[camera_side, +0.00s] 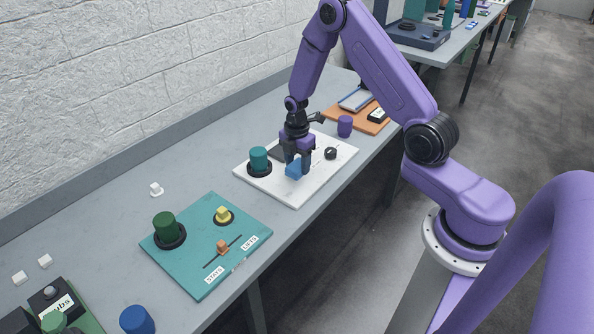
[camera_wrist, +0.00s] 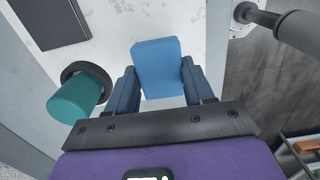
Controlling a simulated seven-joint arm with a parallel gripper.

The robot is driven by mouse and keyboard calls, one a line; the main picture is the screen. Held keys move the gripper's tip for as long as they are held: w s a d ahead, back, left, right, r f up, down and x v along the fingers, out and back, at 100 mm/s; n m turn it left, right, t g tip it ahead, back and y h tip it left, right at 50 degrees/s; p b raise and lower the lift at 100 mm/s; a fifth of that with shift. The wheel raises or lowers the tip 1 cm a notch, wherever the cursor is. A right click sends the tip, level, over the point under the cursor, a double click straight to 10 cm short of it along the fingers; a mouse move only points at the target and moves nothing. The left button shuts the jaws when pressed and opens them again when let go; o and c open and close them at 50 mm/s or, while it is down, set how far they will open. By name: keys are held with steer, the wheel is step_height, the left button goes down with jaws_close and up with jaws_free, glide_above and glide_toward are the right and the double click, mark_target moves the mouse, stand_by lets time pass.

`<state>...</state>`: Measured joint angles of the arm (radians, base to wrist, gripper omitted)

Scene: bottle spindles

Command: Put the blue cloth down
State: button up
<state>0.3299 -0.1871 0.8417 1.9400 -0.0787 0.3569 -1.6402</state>
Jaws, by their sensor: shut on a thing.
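The blue cloth (camera_wrist: 158,65) looks like a folded block and sits between the two fingers of my gripper (camera_wrist: 160,88) in the wrist view. My gripper is shut on it. In the side view the cloth (camera_side: 294,169) shows under my gripper (camera_side: 297,160), over the white board (camera_side: 308,195). I cannot tell whether the cloth touches the board.
A teal bottle (camera_side: 259,158) stands in a dark ring on the white board, left of my gripper. A purple cylinder (camera_side: 345,126) stands beyond. A teal board (camera_side: 190,265) lies nearer the camera. The white board's front part is clear.

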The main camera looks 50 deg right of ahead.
mark_target(297, 165)
steer(key=shift+w+f, duration=0.15)
steer(key=shift+f, duration=1.55)
steer(key=shift+f, duration=0.1)
steer(key=o, duration=1)
